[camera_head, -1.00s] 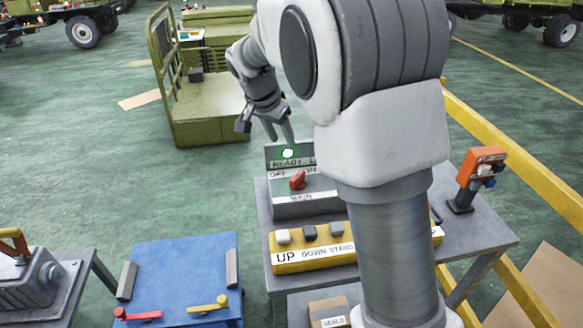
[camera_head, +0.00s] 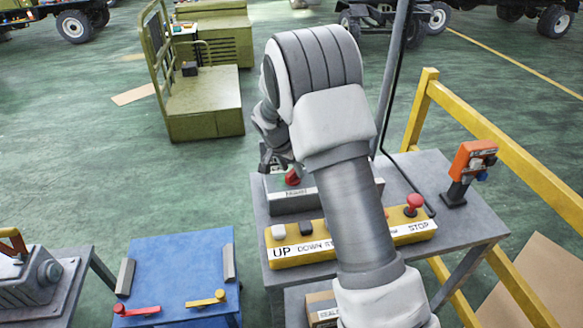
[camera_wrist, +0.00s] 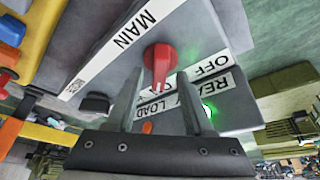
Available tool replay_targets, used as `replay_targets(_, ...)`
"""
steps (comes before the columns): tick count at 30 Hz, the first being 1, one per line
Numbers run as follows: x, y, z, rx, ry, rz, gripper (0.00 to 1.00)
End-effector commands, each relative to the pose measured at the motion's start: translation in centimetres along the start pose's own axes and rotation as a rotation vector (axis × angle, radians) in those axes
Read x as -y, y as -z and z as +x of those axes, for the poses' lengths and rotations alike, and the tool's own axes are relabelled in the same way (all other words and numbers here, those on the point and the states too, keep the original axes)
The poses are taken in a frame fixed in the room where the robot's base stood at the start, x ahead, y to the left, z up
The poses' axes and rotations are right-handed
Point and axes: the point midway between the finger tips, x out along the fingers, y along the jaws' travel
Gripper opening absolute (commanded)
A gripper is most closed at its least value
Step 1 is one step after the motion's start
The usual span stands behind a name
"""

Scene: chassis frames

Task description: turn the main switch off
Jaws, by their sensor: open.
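The main switch is a red knob (camera_wrist: 160,60) on a grey box (camera_head: 290,202) with a white MAIN label. In the wrist view its handle points down the picture, towards a partly covered label beside OFF that seems to read ON. The OFF label (camera_wrist: 207,66) lies to the right. The red knob also shows in the head view (camera_head: 292,178), partly behind my arm. My gripper (camera_wrist: 158,82) is open, one finger on each side of the handle. I cannot tell whether they touch it. In the head view my fingers are mostly hidden.
A green lamp (camera_wrist: 208,111) glows near the READY LOAD label. A yellow UP/DOWN/STOP button box (camera_head: 408,228) sits in front of the switch box. An orange device (camera_head: 470,165) stands on the table's right. A yellow rail (camera_head: 500,150) runs behind. A blue table (camera_head: 180,262) stands left.

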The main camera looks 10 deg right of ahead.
Motion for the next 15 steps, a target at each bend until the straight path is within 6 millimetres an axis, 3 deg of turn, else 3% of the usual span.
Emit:
replay_targets(9, -0.01, 0.0, 0.3, 0.0, 0.0, 0.0, 0.53)
replay_targets(15, -0.02, 0.0, 0.28, 0.0, 0.0, 0.001, 0.18)
